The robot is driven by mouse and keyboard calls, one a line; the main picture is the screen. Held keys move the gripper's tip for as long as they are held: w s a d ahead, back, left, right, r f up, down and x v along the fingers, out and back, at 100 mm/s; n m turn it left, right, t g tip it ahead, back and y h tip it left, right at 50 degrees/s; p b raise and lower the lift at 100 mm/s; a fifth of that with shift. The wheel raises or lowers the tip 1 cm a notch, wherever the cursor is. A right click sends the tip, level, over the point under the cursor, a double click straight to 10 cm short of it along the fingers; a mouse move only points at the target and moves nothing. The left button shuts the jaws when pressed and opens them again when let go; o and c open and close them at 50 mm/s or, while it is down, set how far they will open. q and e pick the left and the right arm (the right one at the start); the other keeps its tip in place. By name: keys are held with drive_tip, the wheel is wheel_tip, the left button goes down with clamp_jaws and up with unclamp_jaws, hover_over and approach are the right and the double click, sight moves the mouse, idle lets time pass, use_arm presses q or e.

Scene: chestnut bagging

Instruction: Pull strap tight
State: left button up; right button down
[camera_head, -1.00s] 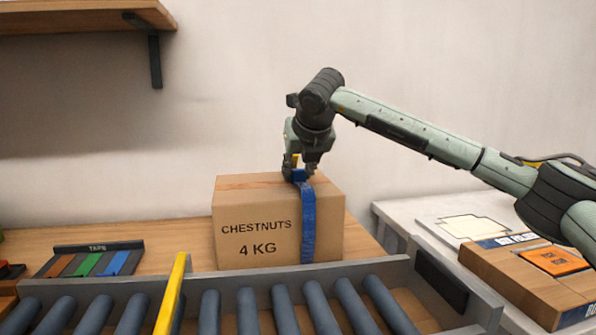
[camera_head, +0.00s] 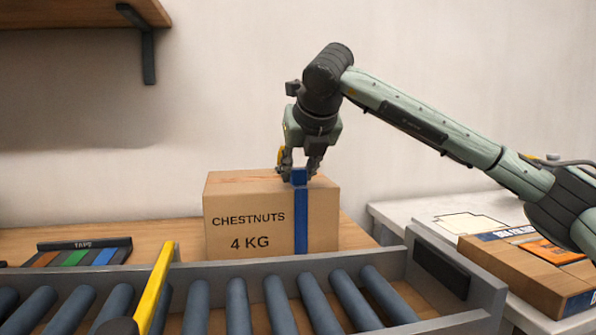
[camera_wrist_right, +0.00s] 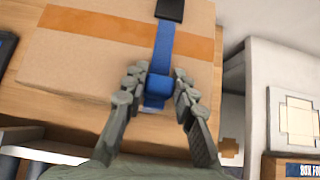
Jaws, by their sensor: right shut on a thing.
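A cardboard box (camera_head: 228,232) marked "CHESTNUTS 4 KG" stands on the wooden table behind the roller conveyor. A blue strap (camera_head: 302,228) runs down its front, right of the lettering; in the right wrist view the strap (camera_wrist_right: 163,50) crosses the box top, over an orange tape band, to a black piece (camera_wrist_right: 170,9). My right gripper (camera_head: 300,172) is above the box top edge, shut on a blue block-like part of the strap; in the right wrist view this part (camera_wrist_right: 159,85) sits between the fingers. My left gripper is not in view.
The roller conveyor (camera_head: 238,300) with grey rails and a yellow bar (camera_head: 155,288) crosses the front. A tape holder (camera_head: 85,254) lies left on the table. At right, a white table (camera_head: 410,215) carries a flat carton (camera_head: 530,270). A shelf hangs upper left.

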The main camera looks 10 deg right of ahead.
drive_tip(key=c, duration=1.2)
unclamp_jaws()
drive_tip(key=shift+r, duration=0.1)
drive_tip(key=v, duration=1.2)
